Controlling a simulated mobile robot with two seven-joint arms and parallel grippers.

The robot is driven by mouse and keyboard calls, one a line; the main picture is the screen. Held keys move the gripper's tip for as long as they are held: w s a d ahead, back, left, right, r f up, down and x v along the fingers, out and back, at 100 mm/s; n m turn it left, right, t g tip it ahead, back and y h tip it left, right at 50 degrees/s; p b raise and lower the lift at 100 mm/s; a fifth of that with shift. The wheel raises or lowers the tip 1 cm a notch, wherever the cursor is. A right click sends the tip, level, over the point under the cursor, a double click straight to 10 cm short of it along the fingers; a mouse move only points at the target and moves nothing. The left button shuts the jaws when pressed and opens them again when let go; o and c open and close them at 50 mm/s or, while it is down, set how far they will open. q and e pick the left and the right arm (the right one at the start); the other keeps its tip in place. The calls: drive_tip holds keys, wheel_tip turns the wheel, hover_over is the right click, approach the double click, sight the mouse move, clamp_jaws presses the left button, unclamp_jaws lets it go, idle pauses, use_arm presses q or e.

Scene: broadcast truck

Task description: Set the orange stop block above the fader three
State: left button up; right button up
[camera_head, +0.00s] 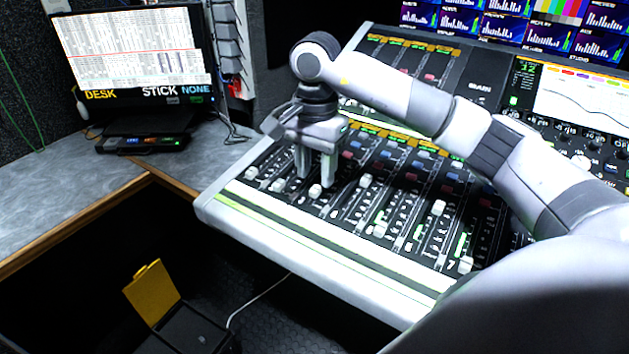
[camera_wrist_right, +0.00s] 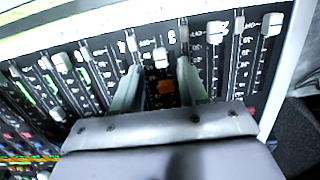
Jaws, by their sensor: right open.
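In the right wrist view, the orange stop block (camera_wrist_right: 166,87) is a small block on the mixing desk, between the fingers of my right gripper (camera_wrist_right: 160,66). The fingers stand apart on both sides of it. The white cap of fader three (camera_wrist_right: 161,57), third from the desk's outer end, lies in line with the block, on the front-edge side, with a small dark gap between them. In the head view, my right gripper (camera_head: 315,178) points down over the desk, just behind that cap (camera_head: 315,191). The block is hidden there. My left gripper is not in view.
Other white fader caps stand on both sides, including one (camera_head: 277,185) to the left and one (camera_head: 365,180) to the right. The desk's pale front edge (camera_head: 300,247) is clear. A monitor (camera_head: 130,50) stands on the grey counter (camera_head: 60,205) at left.

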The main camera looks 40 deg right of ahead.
sight(316, 188)
drive_tip(key=shift+f, duration=1.65)
clamp_jaws()
drive_tip(key=shift+w+d+r, duration=0.15)
drive_tip(key=shift+w+d, duration=0.2)
drive_tip(key=shift+d, duration=0.4)
unclamp_jaws()
wheel_tip(316, 188, up, 7)
drive_tip(key=shift+s+a, duration=0.1)
